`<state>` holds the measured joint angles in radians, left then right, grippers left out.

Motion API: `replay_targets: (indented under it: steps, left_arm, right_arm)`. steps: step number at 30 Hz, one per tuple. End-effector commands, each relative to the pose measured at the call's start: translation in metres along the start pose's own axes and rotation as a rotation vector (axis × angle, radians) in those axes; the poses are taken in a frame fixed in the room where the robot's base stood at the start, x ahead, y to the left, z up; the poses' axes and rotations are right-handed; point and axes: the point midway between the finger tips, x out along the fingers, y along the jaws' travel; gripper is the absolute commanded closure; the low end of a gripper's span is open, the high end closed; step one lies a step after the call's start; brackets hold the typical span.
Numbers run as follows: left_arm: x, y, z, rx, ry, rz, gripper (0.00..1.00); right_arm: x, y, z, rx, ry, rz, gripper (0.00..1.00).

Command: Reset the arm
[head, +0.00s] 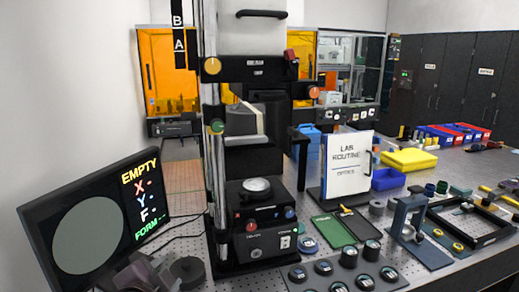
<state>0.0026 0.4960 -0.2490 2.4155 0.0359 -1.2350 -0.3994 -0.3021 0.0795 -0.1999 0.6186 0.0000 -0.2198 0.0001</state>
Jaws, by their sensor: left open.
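The interferometer (262,150) is a tall black and white column with a white block at its top, coloured knobs and a silver round stage (257,185) low down. Its base carries a label "B". The stage shows no part on it that I can make out. A tilted monitor (92,222) at the left shows a grey disc and reads "EMPTY", "X-", "Y-", "F-", "FORM --". My left gripper (146,270) shows partly at the bottom edge, in front of the monitor, open and with nothing visible in it; the frame cuts it off. My right gripper is not in view.
A plate with several round dark-rimmed parts (323,267) lies at the front. Behind it are a green tray (334,230), a white "LAB ROUTINE" board (347,163) and a blue-grey stand (408,215). A black frame (480,233) and coloured bins (388,179) are at the right.

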Motion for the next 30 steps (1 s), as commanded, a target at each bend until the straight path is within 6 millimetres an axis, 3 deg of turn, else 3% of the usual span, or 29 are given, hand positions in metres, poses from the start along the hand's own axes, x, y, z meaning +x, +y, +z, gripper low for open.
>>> replay_targets:
  steps: [1, 6, 12, 18, 26, 30]
  left_arm:
    - [-0.001, 0.032, 0.024, -0.103, -0.074, 0.083, 0.58]
    - [-0.019, 0.102, 0.083, -0.366, -0.300, 0.253, 0.58]
    - [-0.048, 0.159, 0.129, -0.567, -0.516, 0.367, 0.58]
    - [-0.083, 0.202, 0.163, -0.725, -0.718, 0.442, 0.58]
    - [-0.031, 0.254, 0.200, -0.712, -0.736, 0.454, 0.58]
    - [-0.005, 0.292, 0.229, -0.706, -0.751, 0.465, 0.58]
  right_arm:
    - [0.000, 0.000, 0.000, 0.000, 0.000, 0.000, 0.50]
    - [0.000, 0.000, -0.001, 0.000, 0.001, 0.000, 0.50]
    - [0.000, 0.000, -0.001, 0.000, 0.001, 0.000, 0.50]
    - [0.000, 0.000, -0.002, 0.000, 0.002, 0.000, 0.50]
    - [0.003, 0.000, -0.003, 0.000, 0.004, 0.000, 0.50]
    - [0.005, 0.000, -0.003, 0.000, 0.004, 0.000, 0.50]
